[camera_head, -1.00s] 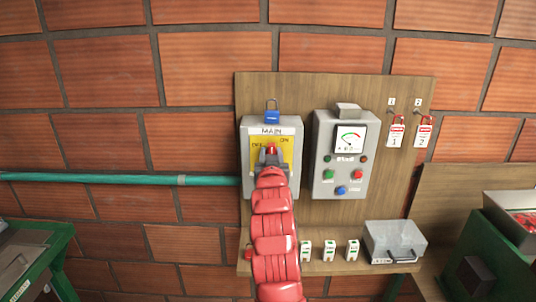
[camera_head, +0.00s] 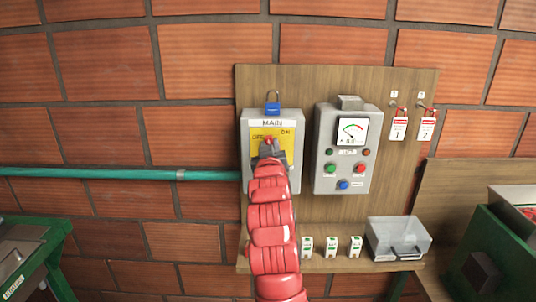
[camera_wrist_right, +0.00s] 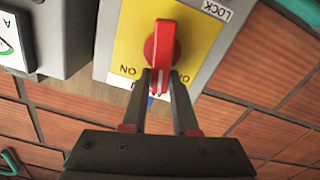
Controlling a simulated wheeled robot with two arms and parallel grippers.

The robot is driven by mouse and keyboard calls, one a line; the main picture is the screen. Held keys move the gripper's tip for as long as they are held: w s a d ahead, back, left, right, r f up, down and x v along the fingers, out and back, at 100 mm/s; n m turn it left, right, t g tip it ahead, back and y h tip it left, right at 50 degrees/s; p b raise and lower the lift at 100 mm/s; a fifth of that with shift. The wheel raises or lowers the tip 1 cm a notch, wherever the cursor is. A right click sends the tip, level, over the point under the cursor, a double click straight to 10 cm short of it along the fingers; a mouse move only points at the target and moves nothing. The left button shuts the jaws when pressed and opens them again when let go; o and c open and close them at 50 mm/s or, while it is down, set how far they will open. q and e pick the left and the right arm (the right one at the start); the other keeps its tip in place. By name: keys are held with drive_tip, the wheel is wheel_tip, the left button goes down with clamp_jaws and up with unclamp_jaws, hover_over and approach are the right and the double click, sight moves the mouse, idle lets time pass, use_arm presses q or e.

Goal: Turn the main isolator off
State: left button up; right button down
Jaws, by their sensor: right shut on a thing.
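The main isolator is a grey box (camera_head: 247,175) with a yellow plate (camera_head: 286,147) and a white MAIN label, on the wooden board. OFF is at the plate's left, ON at its right. Its red knob (camera_head: 268,141) is mostly hidden by my right gripper (camera_head: 268,152) in the head view. In the right wrist view, which is turned over, the red knob (camera_wrist_right: 160,45) shows with its handle pointing down, between my right gripper's fingers (camera_wrist_right: 160,85), which are shut on it. I cannot tell the knob's exact angle against the labels. My left gripper is out of view.
A blue padlock (camera_head: 272,108) hangs above the isolator. A grey control box (camera_head: 327,179) with a meter and buttons is close on the right. Two red-and-white tags (camera_head: 399,129) hang further right. A clear case (camera_head: 398,240) and small labelled blocks (camera_head: 331,247) sit on the shelf below.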

drive_tip(key=shift+a+f+n+b, duration=0.35)
drive_tip(key=shift+n+b, duration=0.2)
drive_tip(key=shift+n, duration=1.95)
drive_tip(key=shift+a+f+n+b, duration=0.3)
drive_tip(key=shift+f+n+b, duration=0.15)
drive_tip(key=shift+n, duration=2.05)
drive_tip(key=shift+a+f+n+b, duration=0.35)
drive_tip(key=shift+n+b, duration=0.25)
drive_tip(key=shift+n, duration=1.9)
drive_tip(key=c, duration=0.7)
unclamp_jaws()
